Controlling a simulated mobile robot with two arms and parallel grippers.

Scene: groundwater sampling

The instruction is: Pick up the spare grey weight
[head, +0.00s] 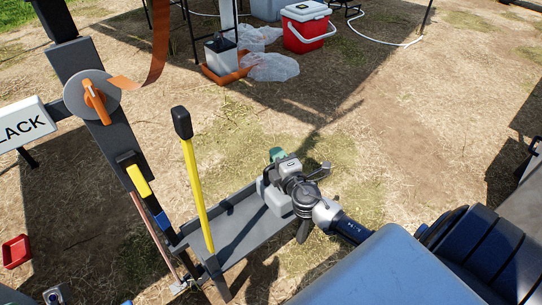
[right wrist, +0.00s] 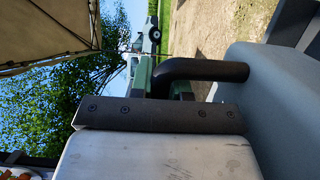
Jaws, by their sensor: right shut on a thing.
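The spare grey weight (head: 273,198) is a light grey block at the right end of a dark grey tray (head: 237,232) in the head view. My right gripper (head: 274,168) is at its top and partly hides it. In the right wrist view the weight (right wrist: 275,105) fills the right side, and its black bent handle (right wrist: 205,70) passes at the fingers of my right gripper (right wrist: 175,88). The gripper is shut on the handle. I cannot tell whether the weight touches the tray. My left gripper is not in view.
A yellow lever (head: 196,190) with a black knob rises beside the tray. A dark post (head: 95,110) with an orange-handled reel stands left. A red cooler (head: 305,27), grey battery box (head: 221,55) and plastic bags lie farther back. Dry ground right of the tray is open.

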